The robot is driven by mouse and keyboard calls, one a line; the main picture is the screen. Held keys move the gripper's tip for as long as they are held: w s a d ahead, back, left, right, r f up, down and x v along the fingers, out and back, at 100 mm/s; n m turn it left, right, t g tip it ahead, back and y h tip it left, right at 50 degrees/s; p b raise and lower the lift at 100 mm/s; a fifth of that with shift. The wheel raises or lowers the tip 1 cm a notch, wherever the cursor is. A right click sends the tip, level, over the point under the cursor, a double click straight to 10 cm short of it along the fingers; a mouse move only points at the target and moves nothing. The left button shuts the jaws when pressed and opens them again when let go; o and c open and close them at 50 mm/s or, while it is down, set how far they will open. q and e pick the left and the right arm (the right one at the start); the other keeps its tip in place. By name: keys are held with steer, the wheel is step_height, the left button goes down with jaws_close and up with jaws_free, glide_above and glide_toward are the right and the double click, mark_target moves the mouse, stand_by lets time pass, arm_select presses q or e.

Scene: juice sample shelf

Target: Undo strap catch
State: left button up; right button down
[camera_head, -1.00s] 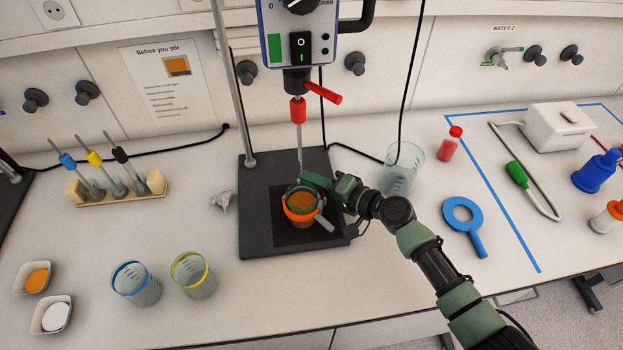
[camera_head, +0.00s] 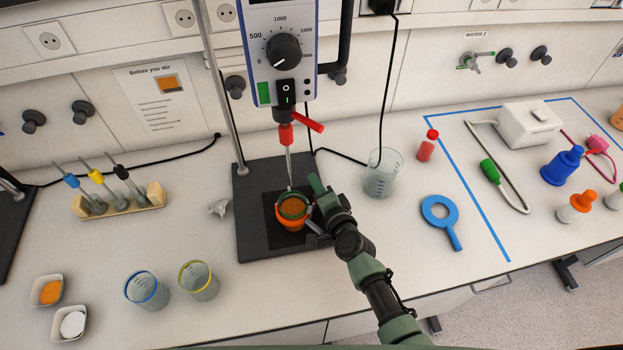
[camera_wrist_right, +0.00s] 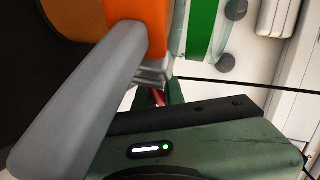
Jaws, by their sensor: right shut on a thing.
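A beaker with a green rim band (camera_head: 293,206) stands on the dark stirrer base under the stirrer rod. An orange strap (camera_head: 288,223) goes around it. The strap's grey catch lever (camera_head: 318,240) sits at its right front side; it shows large in the right wrist view (camera_wrist_right: 85,100), beside the orange strap (camera_wrist_right: 136,28). My right gripper (camera_head: 317,198) is at the beaker's right side and is shut on the catch lever; its grip is partly hidden. My left gripper is not in view.
The stirrer base (camera_head: 255,235) and its upright rod (camera_head: 220,90) surround the spot. The stirrer head (camera_head: 281,60) hangs above. A clear beaker (camera_head: 383,175) stands to the right, and blue- and yellow-rimmed beakers (camera_head: 198,282) at the front left. The counter in front of the base is clear.

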steer(key=shift+s+d+f+m+h, duration=0.1)
steer(key=shift+d+m+h, duration=0.1)
steer(key=shift+m+h, duration=0.15)
stand_by(0.3)
steer(key=c, duration=1.5)
jaws_free()
steer(key=shift+v, duration=3.9)
